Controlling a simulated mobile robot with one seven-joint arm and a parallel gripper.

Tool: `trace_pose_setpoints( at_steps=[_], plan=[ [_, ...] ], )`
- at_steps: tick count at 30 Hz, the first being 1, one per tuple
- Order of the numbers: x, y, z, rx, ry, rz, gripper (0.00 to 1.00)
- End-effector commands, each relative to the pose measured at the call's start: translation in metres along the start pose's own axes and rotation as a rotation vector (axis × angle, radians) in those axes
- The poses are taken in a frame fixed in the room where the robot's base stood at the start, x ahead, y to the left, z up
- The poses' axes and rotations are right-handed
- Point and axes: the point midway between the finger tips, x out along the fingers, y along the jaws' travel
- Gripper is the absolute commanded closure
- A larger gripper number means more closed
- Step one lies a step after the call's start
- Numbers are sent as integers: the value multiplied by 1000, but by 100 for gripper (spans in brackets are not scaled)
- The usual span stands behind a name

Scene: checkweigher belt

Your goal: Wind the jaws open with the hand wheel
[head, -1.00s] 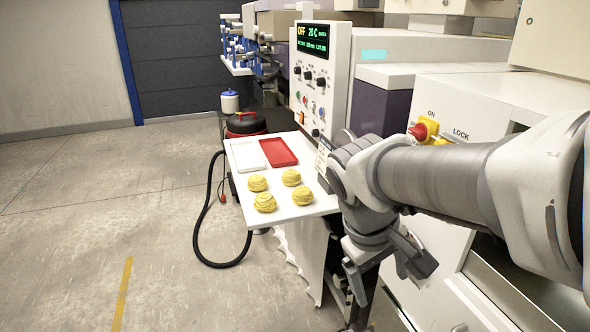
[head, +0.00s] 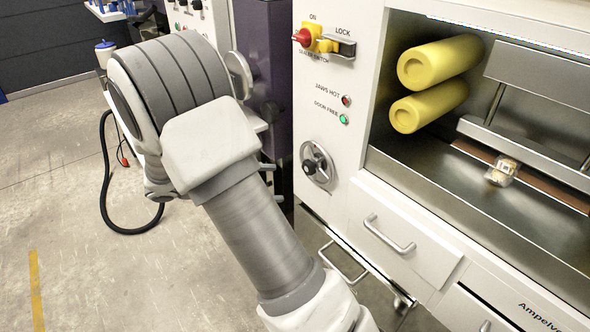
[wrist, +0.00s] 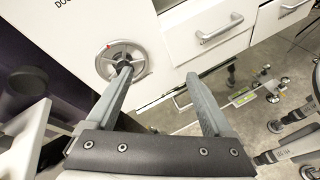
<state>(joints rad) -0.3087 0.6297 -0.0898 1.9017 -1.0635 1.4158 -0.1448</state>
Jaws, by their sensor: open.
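The hand wheel (head: 318,165) is a round grey metal wheel with a dark knob, on the white front panel below the jaws-hot and door-free lamps. In the wrist view the wheel (wrist: 122,62) is at upper left. My gripper (wrist: 158,75) is open and empty, with its left fingertip overlapping the wheel in the picture; I cannot tell whether they touch. My gripper is hidden behind my arm in the head view. In the open bay, an upper metal bar (head: 545,75) and lower bar (head: 525,148) look like the jaws, with a gap between them. A small packet (head: 502,171) lies by the lower bar.
Two yellow rolls (head: 437,82) lie in the bay. A red and yellow switch (head: 320,40) is above the wheel. A drawer with a handle (head: 390,235) is below right.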

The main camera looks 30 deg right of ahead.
Motion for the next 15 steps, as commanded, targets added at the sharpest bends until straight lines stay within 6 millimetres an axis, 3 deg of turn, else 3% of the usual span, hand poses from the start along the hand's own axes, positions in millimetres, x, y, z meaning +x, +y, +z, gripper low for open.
trace_pose_setpoints(
  at_steps=[1, 6, 15],
  plan=[
    [3, 1, -18, -40, -37, 38, 14],
    [5, 9, -60, -149, -143, 170, 14],
    [4, 14, -106, -257, -254, 322, 14]
  ],
)
